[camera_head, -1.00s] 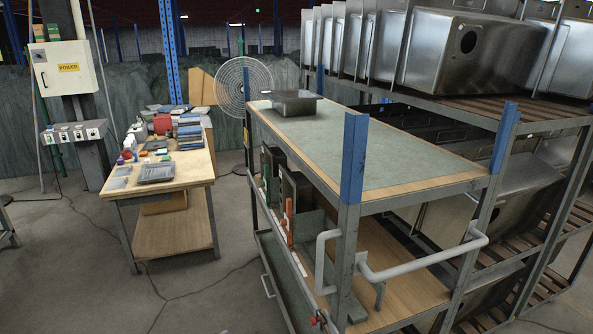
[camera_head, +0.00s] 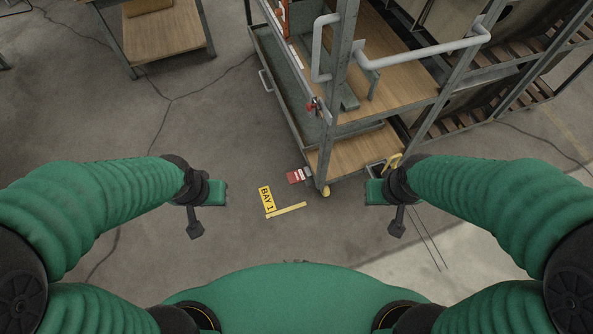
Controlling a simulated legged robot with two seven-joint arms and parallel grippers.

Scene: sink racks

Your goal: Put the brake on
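A small red pedal (camera_head: 296,176) with a pale marking sits low at the near left corner of the grey metal cart (camera_head: 334,110), beside a yellow caster wheel (camera_head: 326,191). I cannot tell whether this pedal is the brake or how it is set. A yellow looped part (camera_head: 393,163) shows at the cart's near right corner. My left gripper (camera_head: 207,208) is left of the pedal and apart from the cart. My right gripper (camera_head: 385,208) is in front of the cart's near right corner. Neither visibly holds anything; their finger openings are unclear.
A yellow "BAY 1" sign (camera_head: 266,200) and a yellow floor strip (camera_head: 286,210) lie in front of the pedal. A grey handle (camera_head: 425,50) juts from the cart. A wooden workbench (camera_head: 160,35) stands at upper left.

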